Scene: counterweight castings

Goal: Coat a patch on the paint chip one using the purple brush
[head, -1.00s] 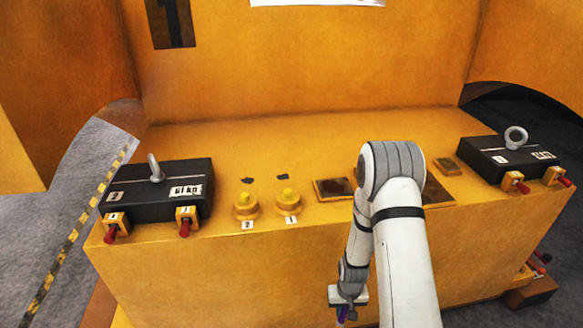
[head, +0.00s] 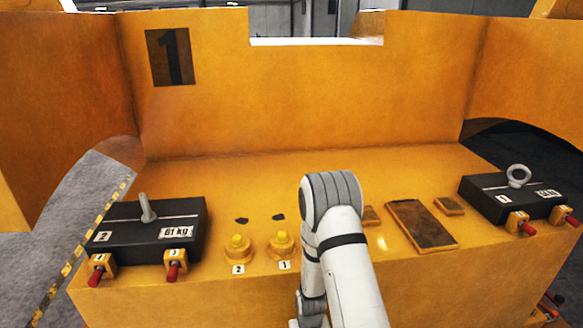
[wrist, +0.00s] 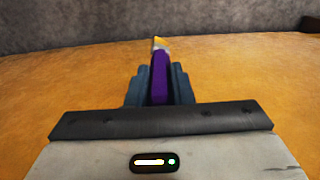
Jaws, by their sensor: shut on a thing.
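The purple brush (wrist: 160,78) stands between the dark fingers of my gripper (wrist: 158,84) in the wrist view, with its pale yellow tip pointing away. My gripper is shut on it. In the head view the gripper and brush are hidden below the picture's lower edge and behind my arm. Two small dark paint chips lie on the orange ledge: the right one (head: 278,217) behind the yellow-topped knob (head: 282,244) labelled 1, the left one (head: 241,221) behind the knob (head: 238,249) labelled 2. No brush contact with either shows.
A black 61 kg casting (head: 150,232) with an eyebolt sits at left, another black casting (head: 515,198) at right. Red-handled clamps (head: 175,262) stand before them. Brown plates (head: 421,226) lie right of my arm. An upright orange wall (head: 300,110) stands behind.

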